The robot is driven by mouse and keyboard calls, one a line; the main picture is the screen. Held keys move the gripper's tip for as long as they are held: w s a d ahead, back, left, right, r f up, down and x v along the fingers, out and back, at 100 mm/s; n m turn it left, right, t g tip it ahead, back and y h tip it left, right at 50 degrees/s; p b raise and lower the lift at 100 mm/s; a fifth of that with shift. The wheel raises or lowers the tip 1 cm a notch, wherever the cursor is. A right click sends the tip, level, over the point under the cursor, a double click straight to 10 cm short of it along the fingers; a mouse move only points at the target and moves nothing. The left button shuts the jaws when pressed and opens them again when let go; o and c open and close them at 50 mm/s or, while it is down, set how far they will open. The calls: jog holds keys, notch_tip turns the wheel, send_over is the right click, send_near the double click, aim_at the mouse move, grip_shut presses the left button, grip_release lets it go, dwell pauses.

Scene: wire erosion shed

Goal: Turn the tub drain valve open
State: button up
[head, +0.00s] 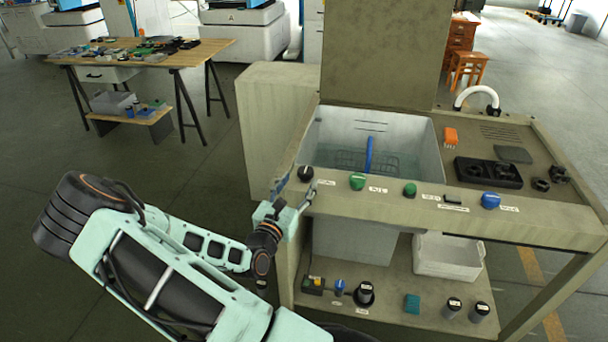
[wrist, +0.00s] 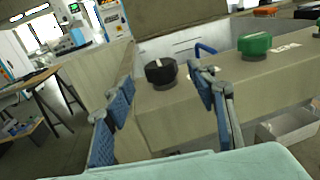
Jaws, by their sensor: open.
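A machine bench holds a water-filled tub (head: 425,150) with a blue handle (head: 369,155) rising from it. Along the front ledge sit a black knob (head: 305,173), two green knobs (head: 357,181) (head: 410,190) and a blue knob (head: 491,200). Labels beside them are too small to read, so I cannot tell which is the drain valve. My gripper (head: 294,192) is open and empty at the ledge's left end, close to the black knob. In the wrist view, the black knob (wrist: 161,73) stands ahead between my spread blue-padded fingers (wrist: 163,95), apart from them; a green knob (wrist: 254,45) is to the right.
A raised panel (head: 385,55) stands behind the tub. A black tray (head: 488,172) and an orange item (head: 451,137) lie on the right deck. The lower shelf holds a white bin (head: 448,256) and several small items. A wooden table (head: 150,52) stands back left; floor between is clear.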

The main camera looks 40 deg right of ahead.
jog(key=v, duration=0.5)
jog(key=shift+s+a, duration=0.2)
jog(key=shift+a, duration=0.15)
